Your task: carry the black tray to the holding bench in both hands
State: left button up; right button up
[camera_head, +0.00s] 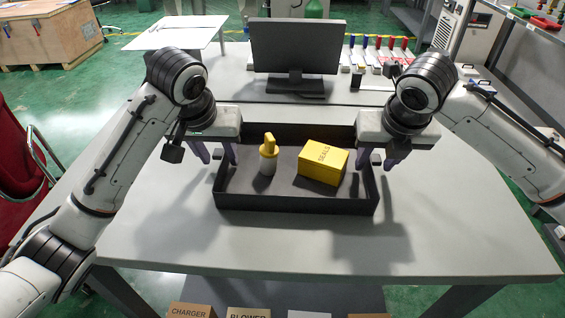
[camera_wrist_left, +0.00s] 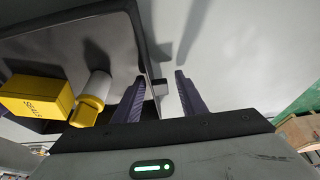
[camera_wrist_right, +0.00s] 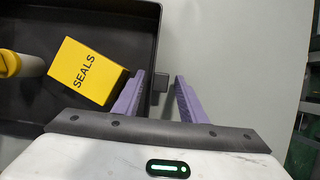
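The black tray (camera_head: 296,201) sits on the grey table and holds a yellow box marked SEALS (camera_head: 322,162) and a yellow-and-white bottle (camera_head: 268,156). A small dark lug sticks out from each end of the tray. My left gripper (camera_head: 215,155) is open at the tray's left end; in the left wrist view its fingers (camera_wrist_left: 158,97) stand either side of the lug (camera_wrist_left: 160,87), with a gap visible. My right gripper (camera_head: 391,160) is open at the right end; in the right wrist view its fingers (camera_wrist_right: 158,100) likewise stand either side of the lug (camera_wrist_right: 160,82). Contact is not visible.
A monitor (camera_head: 294,46) stands behind the tray, beside a row of coloured-handled items (camera_head: 385,48). A red chair (camera_head: 18,165) is at the left. Labelled boxes (camera_head: 248,313) show below the front edge. The table is clear in front of the tray and to its right.

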pick_arm(q)
jog(key=shift+d, duration=0.1)
dwell(0.3)
pick_arm(e)
jog(key=shift+r, duration=0.1)
pick_arm(q)
jog(key=v, duration=1.2)
pick_arm(e)
jog(key=v, duration=1.2)
pick_arm(q)
jog(key=shift+s, duration=0.1)
pick_arm(e)
jog(key=shift+s, duration=0.1)
